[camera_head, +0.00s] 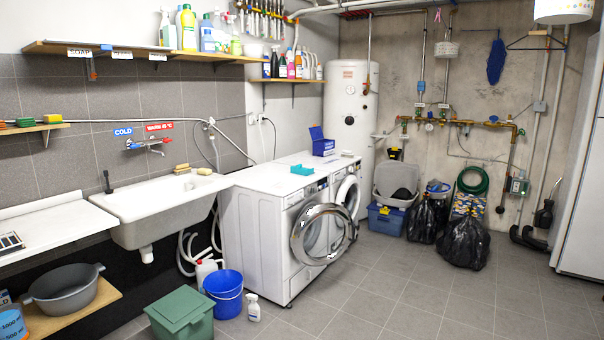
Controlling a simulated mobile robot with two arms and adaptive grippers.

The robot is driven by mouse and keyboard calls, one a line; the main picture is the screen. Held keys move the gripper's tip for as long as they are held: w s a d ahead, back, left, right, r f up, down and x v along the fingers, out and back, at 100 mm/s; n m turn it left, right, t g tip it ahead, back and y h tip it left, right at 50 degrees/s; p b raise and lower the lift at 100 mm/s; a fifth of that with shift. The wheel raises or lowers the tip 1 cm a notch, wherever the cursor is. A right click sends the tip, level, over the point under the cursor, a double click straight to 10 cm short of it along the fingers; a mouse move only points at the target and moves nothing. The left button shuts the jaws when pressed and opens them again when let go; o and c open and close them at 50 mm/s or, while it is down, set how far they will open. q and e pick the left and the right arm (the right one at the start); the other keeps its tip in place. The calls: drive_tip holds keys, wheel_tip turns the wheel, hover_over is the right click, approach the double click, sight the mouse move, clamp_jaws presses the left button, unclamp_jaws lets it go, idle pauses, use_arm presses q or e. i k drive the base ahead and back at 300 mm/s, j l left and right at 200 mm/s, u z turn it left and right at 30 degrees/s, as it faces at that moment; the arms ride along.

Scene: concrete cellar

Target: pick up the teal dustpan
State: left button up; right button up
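A small teal object (302,170), which looks like the dustpan, lies on the white top of the front washing machine (262,178), near its front edge. It is far off and small, so its handle and exact shape are hard to tell. No other teal dustpan is plain to see. Neither of my grippers shows in the head view.
The front machine's round door (320,234) hangs open into the room. A blue bucket (224,293), a white spray bottle (253,308) and a green lidded bin (180,316) stand before the sink (160,208). The tiled floor (430,290) at right is clear.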

sight(297, 169)
drive_tip(key=i+z, duration=0.2)
drive_tip(key=i, duration=2.5)
